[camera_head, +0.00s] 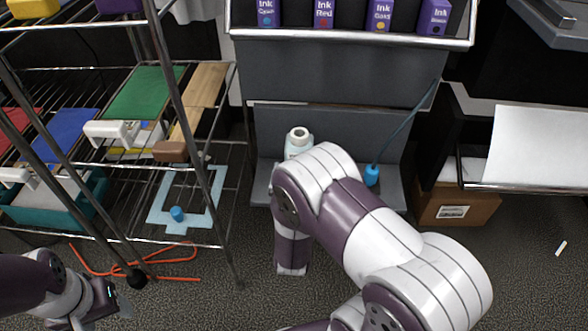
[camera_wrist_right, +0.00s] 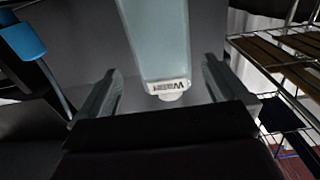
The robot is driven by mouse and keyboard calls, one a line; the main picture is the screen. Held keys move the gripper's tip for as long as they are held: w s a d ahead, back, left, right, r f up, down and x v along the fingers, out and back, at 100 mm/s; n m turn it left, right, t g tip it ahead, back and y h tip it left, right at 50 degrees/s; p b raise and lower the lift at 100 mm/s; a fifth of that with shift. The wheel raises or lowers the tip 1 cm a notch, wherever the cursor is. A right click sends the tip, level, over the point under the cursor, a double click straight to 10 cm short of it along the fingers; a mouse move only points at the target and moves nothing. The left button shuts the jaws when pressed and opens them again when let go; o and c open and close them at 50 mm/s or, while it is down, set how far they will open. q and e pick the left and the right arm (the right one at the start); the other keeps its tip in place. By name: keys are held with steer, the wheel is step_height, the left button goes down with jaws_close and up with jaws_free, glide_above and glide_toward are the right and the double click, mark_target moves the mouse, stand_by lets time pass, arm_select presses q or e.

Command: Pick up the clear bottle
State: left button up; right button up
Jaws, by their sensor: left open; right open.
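The clear bottle (camera_head: 298,141) is a pale, see-through bottle with a whitish top. It stands on the grey ledge of the ink machine, and my right arm hides its lower part in the head view. In the right wrist view the bottle (camera_wrist_right: 156,38) lies between the two fingers of my right gripper (camera_wrist_right: 160,88), with a white lettered part near the palm. The right fingers are open, with a gap visible on each side. The right gripper is hidden behind my arm in the head view. My left gripper (camera_head: 112,302) is open and empty at the lower left.
A blue cap with a tube (camera_head: 372,176) is right of the bottle; it also shows in the right wrist view (camera_wrist_right: 22,41). A wire rack (camera_head: 228,190) stands left. A cardboard box (camera_head: 455,206) and a white sheet (camera_head: 530,150) are right. Orange tubing (camera_head: 150,276) lies low left.

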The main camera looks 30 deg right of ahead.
mark_target(300, 135)
steer(key=b+x, duration=0.4)
steer(key=x, duration=0.4)
steer(key=shift+w+a, duration=0.15)
steer(key=shift+w, duration=0.15)
steer(key=c, duration=1.5)
arm_select(q)
step_height(300, 135, down, 5)
steer(key=shift+r, duration=0.15)
steer(key=shift+r, duration=0.1)
arm_select(e)
steer(key=shift+r, duration=0.15)
step_height(300, 135, up, 5)
steer(key=p, duration=0.3)
steer(key=shift+p, duration=0.4)
arm_select(q)
step_height(300, 135, up, 8)
steer(key=p, duration=0.5)
steer(key=shift+r, duration=0.25)
arm_select(e)
steer(key=s+d+r, duration=0.1)
steer(key=d+r, duration=0.1)
steer(key=d, duration=0.1)
steer(key=s+d+r, duration=0.1)
steer(key=s+d, duration=0.1)
steer(key=d, duration=0.2)
steer(key=s+d+r, duration=0.2)
steer(key=d, duration=0.1)
steer(key=shift+s+d+r, duration=0.2)
steer(key=shift+r, duration=0.15)
